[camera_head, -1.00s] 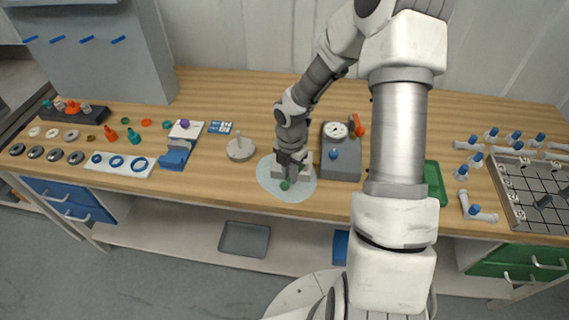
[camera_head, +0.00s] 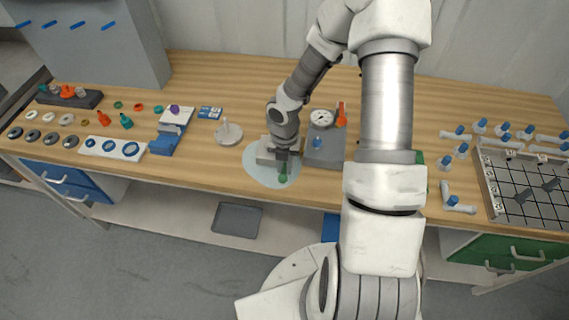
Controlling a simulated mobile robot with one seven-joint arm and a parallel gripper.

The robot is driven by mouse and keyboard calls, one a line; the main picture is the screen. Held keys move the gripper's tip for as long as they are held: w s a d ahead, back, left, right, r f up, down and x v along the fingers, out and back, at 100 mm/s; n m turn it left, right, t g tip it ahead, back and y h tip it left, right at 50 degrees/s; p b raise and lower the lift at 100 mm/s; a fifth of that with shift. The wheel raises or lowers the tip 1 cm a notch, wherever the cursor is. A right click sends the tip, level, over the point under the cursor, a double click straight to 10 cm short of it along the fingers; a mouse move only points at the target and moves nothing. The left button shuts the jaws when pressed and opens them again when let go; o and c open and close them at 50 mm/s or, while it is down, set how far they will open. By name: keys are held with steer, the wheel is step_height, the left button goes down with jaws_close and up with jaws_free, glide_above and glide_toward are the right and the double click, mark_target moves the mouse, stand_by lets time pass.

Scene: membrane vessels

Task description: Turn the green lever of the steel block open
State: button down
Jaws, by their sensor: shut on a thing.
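The steel block (camera_head: 264,152) sits on a pale round mat (camera_head: 258,175) near the front edge of the bench. My gripper (camera_head: 283,165) reaches down over the block's front right side. It is shut on the green lever (camera_head: 283,178), whose green end shows below the fingers, pointing toward the bench front. My wrist hides part of the block and the lever's pivot.
A grey block with a dial gauge (camera_head: 321,118) and an orange lever (camera_head: 341,116) stands close on the right. A round grey stand with a peg (camera_head: 228,133) is on the left. Further left are blue fixtures (camera_head: 167,140) and several rings. A rack (camera_head: 520,185) stands at far right.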

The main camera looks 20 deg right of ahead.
mark_target(285, 171)
stand_by(0.3)
steer(key=c, duration=0.8)
jaws_free()
step_height(285, 171, up, 18)
steer(key=p, duration=0.2)
steer(key=shift+f+p, duration=0.25)
steer(key=shift+p, duration=0.1)
